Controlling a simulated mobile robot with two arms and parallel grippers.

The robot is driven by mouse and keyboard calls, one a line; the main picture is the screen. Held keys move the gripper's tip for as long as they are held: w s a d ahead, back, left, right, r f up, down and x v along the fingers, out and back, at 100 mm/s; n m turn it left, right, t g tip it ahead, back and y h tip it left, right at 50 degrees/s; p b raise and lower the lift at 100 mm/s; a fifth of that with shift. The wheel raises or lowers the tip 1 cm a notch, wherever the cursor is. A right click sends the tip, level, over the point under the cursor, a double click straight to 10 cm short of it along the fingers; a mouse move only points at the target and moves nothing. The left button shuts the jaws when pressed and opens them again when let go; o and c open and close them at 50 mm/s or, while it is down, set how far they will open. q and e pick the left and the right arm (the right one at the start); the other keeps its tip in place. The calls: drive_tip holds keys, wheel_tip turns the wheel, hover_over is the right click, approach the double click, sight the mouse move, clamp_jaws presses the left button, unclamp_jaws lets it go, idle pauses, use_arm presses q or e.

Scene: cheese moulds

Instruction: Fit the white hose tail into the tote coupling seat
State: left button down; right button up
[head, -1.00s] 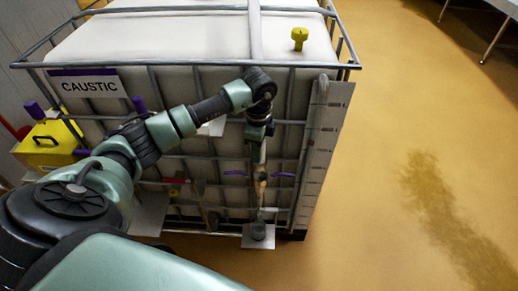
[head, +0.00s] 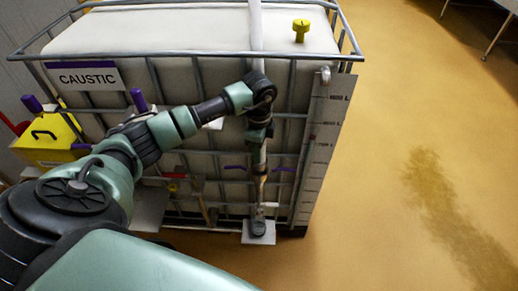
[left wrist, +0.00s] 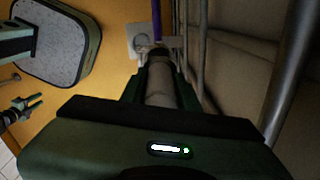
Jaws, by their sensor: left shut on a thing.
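The caustic tote (head: 190,82) is a white tank in a grey cage. My left gripper (head: 259,172) points down in front of its cage. In the left wrist view the gripper (left wrist: 160,82) is shut on a greyish cylinder, which I take to be the white hose tail (left wrist: 160,92). A pale plate (head: 246,238) with a dark round fitting, perhaps the coupling seat (head: 258,228), lies below the gripper. The plate also shows in the left wrist view (left wrist: 134,42). I cannot tell whether the tail touches the fitting. My right gripper (left wrist: 38,101) shows small, its fingers apart.
Purple handles (head: 234,168) flank the gripper on the cage. A level scale (head: 317,140) stands at the tote's right corner. A yellow container (head: 48,145) stands at left. A yellow cap (head: 300,30) sits on top. The floor (head: 400,120) at right is clear, with a stain.

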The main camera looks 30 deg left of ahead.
use_arm(q)
drive_tip(key=shift+f+b, duration=0.85)
drive_tip(key=shift+f, duration=0.8)
drive_tip(key=c, duration=1)
unclamp_jaws()
drive_tip(key=shift+o, duration=0.2)
wheel_tip(320, 180, up, 8)
drive_tip(key=shift+f+b, duration=0.1)
drive_tip(key=shift+b, duration=0.4)
